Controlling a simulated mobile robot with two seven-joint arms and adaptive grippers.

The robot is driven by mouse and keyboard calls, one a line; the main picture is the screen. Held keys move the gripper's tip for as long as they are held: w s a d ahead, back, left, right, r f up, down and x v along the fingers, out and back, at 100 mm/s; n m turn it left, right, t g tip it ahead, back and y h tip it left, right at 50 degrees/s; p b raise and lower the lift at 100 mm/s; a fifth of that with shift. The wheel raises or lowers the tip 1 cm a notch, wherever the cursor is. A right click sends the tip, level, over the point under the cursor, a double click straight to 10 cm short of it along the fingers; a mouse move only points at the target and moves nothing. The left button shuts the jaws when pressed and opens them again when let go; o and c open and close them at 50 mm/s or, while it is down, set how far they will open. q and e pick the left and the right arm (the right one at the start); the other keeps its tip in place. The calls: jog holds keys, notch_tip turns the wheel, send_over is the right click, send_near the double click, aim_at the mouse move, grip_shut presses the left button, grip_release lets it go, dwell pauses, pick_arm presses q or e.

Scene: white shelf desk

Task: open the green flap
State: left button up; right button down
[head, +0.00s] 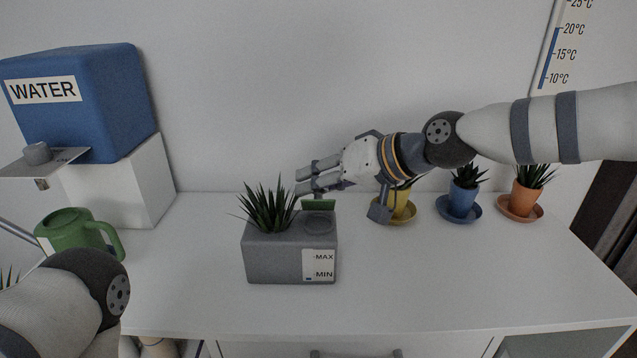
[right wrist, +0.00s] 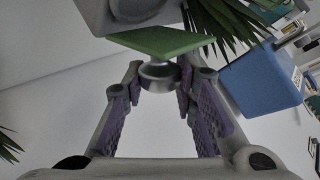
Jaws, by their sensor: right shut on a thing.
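The green flap (head: 318,204) is a small plate at the back right of the grey planter's top (head: 272,262); its exact tilt is hard to tell. In the right wrist view, the flap (right wrist: 165,42) has a round metal knob (right wrist: 158,76) between the fingertips. My right gripper (head: 302,180) reaches in from the right, just above and behind the planter, and is shut on the flap's knob, which the fingers hide in the head view. A spiky plant (head: 268,208) grows in the planter's left part, close to the fingers. My left gripper is out of view.
A green watering can (head: 72,236) and a blue WATER tank (head: 90,105) on a white stand (head: 125,185) are at the left. Yellow, blue (head: 462,197) and orange (head: 524,197) pots on saucers stand at the right. The desk (head: 440,280) in front is clear.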

jog(key=shift+s+f, duration=0.1)
jog(key=c, duration=1.3)
grip_release()
jog(key=shift+d+r, duration=0.15)
jog(key=shift+r, duration=0.05)
jog(key=v, duration=1.1)
jog(key=shift+s+d+r, duration=0.1)
jog(key=shift+s+d, duration=0.1)
